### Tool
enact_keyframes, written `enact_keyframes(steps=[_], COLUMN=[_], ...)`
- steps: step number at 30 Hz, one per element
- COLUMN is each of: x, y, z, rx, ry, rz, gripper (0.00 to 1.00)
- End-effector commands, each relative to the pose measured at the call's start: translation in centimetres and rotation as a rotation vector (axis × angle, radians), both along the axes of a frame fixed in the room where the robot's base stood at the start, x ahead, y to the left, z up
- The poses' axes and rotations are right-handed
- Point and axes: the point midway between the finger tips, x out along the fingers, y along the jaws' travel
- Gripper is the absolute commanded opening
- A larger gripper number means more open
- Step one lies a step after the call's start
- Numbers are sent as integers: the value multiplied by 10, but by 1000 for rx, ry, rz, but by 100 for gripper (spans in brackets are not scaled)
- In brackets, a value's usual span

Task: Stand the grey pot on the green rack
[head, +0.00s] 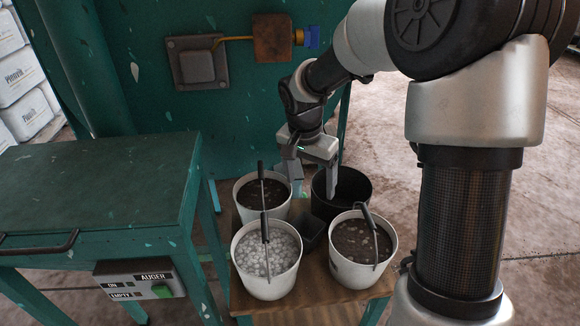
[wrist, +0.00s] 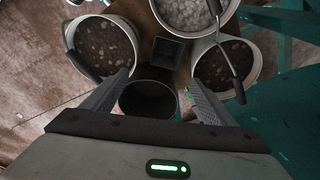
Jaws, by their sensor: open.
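A small square dark-grey pot (head: 313,229) stands on the wooden table among the buckets. It shows in the wrist view (wrist: 167,51), beyond my fingertips, and looks empty. My gripper (head: 313,184) is open with nothing between its fingers. It points down near the black bucket, farther back than the pot and apart from it. In the wrist view my fingers (wrist: 158,86) frame the black bucket (wrist: 147,98). A green bench-like frame (head: 95,185) is at the left; I cannot tell whether it is the green rack.
The wooden table (head: 318,283) is crowded. A white bucket of pale pellets (head: 265,252) and two of dark soil (head: 262,194) (head: 362,242) have raised handles near the pot. The black bucket (head: 347,192) is behind. The green bench top is clear.

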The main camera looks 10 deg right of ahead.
Motion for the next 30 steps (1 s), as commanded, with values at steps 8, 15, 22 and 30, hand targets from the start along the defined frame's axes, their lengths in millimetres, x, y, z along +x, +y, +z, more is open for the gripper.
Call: enact_keyframes(steps=[8,15,22,30], x=[20,23,27,29], y=[8,4,0,-2], z=[-50,-98,-143,-163], rx=[42,43,43,42], ry=[28,33,31,29], rz=[-97,-96,-96,-96], gripper=[79,79,79,79])
